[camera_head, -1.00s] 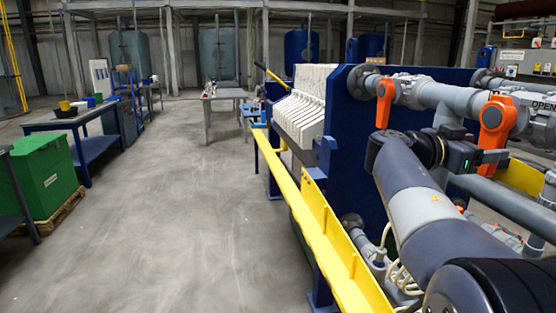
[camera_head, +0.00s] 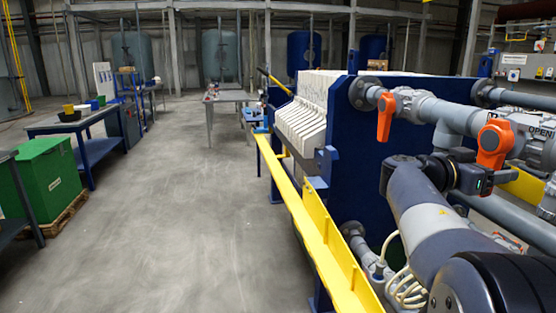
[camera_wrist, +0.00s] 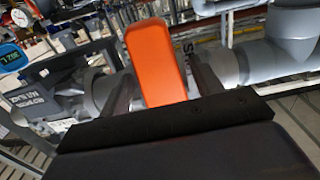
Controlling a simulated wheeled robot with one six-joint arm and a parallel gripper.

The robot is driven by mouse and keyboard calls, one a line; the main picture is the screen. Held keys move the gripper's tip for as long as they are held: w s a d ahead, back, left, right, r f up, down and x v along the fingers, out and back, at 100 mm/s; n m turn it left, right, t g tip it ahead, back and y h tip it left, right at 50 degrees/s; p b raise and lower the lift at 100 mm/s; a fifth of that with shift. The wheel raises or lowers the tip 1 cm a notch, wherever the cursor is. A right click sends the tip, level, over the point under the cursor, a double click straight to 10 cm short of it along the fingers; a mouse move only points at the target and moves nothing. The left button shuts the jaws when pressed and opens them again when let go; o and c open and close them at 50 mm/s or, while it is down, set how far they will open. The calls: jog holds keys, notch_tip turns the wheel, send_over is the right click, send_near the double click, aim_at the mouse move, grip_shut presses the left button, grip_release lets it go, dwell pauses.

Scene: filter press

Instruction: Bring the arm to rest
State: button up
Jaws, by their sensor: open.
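My arm reaches in from the lower right of the head view, in front of the filter press. My gripper (camera_head: 488,182) is at its far end, just below the right orange valve handle (camera_head: 494,143). In the wrist view my gripper (camera_wrist: 160,78) is open, and an orange handle (camera_wrist: 156,62) appears between its two dark fingers. Whether the handle lies within the jaws or beyond them, I cannot tell. Nothing is visibly held. A second orange handle (camera_head: 385,115) hangs down from the grey pipe to the left.
The blue press frame (camera_head: 360,130) and white plates (camera_head: 303,118) stand left of my arm. A yellow rail (camera_head: 305,220) runs along the press. Grey pipes (camera_head: 440,108) lie close behind my gripper. The floor (camera_head: 170,210) to the left is clear, past a green bin (camera_head: 42,180).

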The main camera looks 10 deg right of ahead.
jog(key=shift+s+r+n+p, duration=0.25)
jog(key=shift+s+n+p, duration=0.45)
jog(key=shift+p, duration=1.25)
jog(key=shift+w+n, duration=0.15)
jog(key=shift+n, duration=0.25)
jog(key=shift+f+p, duration=0.15)
jog(key=shift+p, duration=0.2)
jog(key=shift+f, duration=0.1)
